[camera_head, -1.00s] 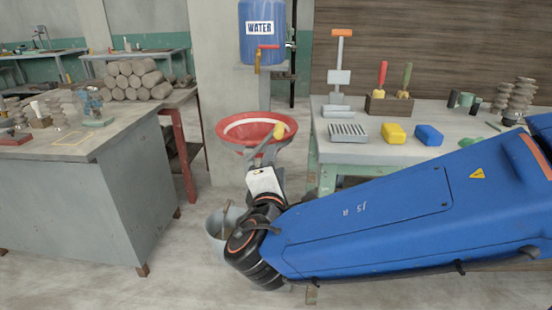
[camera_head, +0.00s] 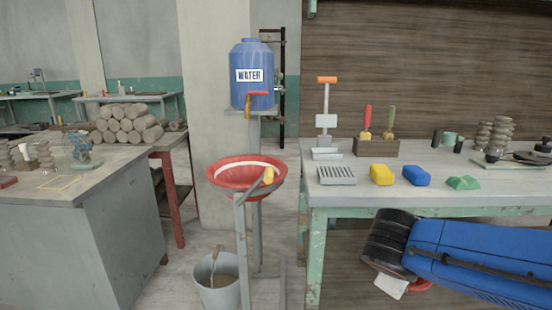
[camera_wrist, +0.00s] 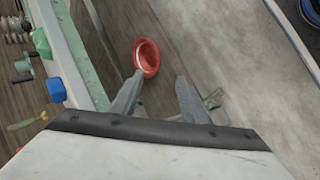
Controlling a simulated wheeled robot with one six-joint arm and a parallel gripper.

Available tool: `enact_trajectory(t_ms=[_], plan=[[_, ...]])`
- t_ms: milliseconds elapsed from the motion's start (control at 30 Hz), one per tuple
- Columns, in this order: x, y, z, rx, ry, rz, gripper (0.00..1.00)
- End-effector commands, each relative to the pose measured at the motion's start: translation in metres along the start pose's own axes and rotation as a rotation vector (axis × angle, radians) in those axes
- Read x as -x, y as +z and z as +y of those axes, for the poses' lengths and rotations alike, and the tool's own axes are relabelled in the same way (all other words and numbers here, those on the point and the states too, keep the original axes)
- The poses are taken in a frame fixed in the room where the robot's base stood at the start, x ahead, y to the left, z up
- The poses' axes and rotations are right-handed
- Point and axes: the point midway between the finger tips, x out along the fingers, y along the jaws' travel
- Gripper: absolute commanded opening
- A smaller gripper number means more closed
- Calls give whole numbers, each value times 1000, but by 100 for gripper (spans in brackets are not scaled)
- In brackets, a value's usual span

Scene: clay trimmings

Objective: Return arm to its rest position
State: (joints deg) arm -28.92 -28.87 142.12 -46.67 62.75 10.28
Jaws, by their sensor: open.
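My blue arm is folded low at the right of the head view, in front of the green-legged worktable (camera_head: 420,212). Its black wrist ends in a white gripper body; the fingers cannot be made out there. In the wrist view my gripper (camera_wrist: 161,76) is open, its two grey fingers apart with nothing held between them. A round red object (camera_wrist: 147,57) shows beyond the fingertips. A bit of red also shows beside the white gripper body in the head view; I cannot tell what it rests on.
A red basin (camera_head: 222,184) on a stand, a bucket (camera_head: 218,284) and a blue water tank (camera_head: 252,75) stand left of the worktable. Yellow (camera_head: 382,174) and blue (camera_head: 416,175) blocks lie on it.

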Motion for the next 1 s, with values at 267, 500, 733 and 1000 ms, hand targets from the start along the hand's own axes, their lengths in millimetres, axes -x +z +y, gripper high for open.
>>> enact_trajectory(t_ms=[267,500,733,1000], plan=[[0,53,-29,-290,-235,-34,42],[15,70,-53,-550,-405,0,42],[29,71,-64,-730,-504,51,42],[34,69,-66,-779,-530,71,42]])
